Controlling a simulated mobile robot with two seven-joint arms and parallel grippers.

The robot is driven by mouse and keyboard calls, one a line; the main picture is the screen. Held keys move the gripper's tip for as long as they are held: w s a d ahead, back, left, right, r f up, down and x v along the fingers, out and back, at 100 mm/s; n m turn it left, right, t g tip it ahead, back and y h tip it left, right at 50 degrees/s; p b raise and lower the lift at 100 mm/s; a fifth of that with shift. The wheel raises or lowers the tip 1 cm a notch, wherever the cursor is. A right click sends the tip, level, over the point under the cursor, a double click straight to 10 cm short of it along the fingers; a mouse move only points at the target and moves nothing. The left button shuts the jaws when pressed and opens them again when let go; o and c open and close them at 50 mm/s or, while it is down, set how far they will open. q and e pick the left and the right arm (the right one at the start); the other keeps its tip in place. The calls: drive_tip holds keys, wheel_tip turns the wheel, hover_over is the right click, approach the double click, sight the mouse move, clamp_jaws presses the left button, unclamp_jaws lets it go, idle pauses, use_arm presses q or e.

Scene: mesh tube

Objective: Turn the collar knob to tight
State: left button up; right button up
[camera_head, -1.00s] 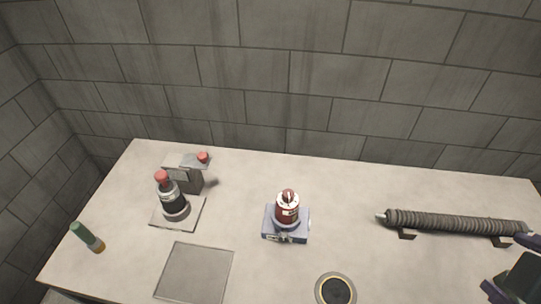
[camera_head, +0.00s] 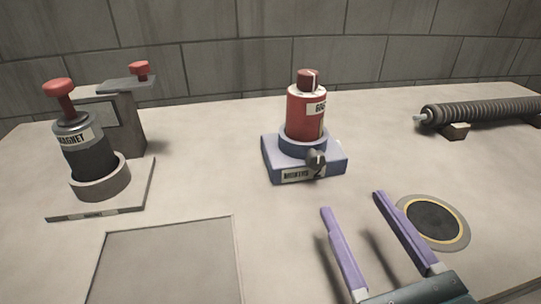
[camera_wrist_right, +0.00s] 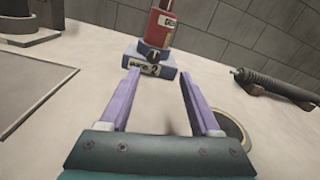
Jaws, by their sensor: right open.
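The collar knob (camera_head: 316,159) is a small dark knob on the front of a blue collar base (camera_head: 270,160). In the right wrist view the knob (camera_wrist_right: 151,53) shows ahead, between and beyond my fingertips. A red cylinder (camera_head: 305,112) with a dark red top and a white label stands upright in the collar. My right gripper (camera_head: 352,202) is open and empty, with two purple fingers pointing toward the base. It is in front of the knob and apart from it. The writing beside the knob is too small to read surely. My left gripper is not in view.
A black cylinder labelled MAGNET (camera_head: 88,152) stands in a holder at the left, before a grey block with a red knob (camera_head: 139,70). A flat grey plate (camera_head: 165,262) lies front left. A dark round disc (camera_head: 433,220) lies right of my gripper. A ribbed tube (camera_head: 485,112) rests back right.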

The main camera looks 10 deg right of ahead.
sight(317, 163)
drive_tip(key=shift+a+f+n+y, duration=0.3)
drive_tip(key=shift+a+f+n, duration=0.1)
drive_tip(key=shift+f, duration=0.25)
drive_tip(key=shift+w, duration=0.25)
drive_tip(key=w, duration=0.9)
drive_tip(key=shift+w+a+r+b, duration=0.1)
drive_tip(key=shift+w+b, duration=0.1)
drive_tip(key=shift+b, duration=0.2)
clamp_jaws()
